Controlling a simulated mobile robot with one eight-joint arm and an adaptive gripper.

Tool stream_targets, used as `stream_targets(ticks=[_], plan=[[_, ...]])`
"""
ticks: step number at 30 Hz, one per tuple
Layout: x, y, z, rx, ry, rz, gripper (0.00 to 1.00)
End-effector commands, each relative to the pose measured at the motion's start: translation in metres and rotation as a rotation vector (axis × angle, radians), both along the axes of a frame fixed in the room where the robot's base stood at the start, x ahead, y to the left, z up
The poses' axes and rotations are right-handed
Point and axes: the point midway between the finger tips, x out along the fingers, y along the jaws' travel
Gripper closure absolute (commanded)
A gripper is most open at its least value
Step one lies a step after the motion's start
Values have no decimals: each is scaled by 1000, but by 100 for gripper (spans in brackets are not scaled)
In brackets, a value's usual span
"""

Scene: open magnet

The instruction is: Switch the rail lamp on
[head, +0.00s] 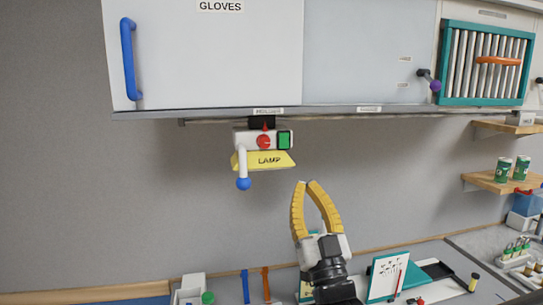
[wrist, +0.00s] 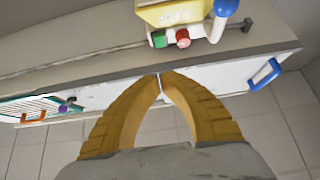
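The rail lamp (head: 264,160) hangs under the wall cabinet, with a yellow shade marked LAMP and a white housing. Its front carries a red round knob (head: 263,142) and a green block (head: 284,140). A white arm with a blue ball (head: 243,184) hangs down at its left. In the wrist view the lamp (wrist: 180,12) shows at the top, with the red knob (wrist: 183,38) and green block (wrist: 159,39). My gripper (head: 306,183) is below and right of the lamp, apart from it. Its yellow fingertips meet in the wrist view (wrist: 160,75), with nothing between them.
The cabinet (head: 205,60) with a blue handle (head: 129,60) spans above the lamp. A thin rail (head: 340,117) runs under it. A teal rack (head: 487,62) and wooden shelves (head: 500,182) are at right. Below, the bench (head: 430,252) holds several items. The wall around the lamp is bare.

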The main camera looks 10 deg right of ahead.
Motion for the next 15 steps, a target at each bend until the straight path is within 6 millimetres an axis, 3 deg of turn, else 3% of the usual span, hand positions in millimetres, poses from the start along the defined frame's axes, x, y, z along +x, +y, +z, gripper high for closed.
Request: stream_targets(ticks=[5, 15], plan=[[16, 0, 14, 0, 1, 0, 100], [73, 0, 59, 0, 1, 0, 100]])
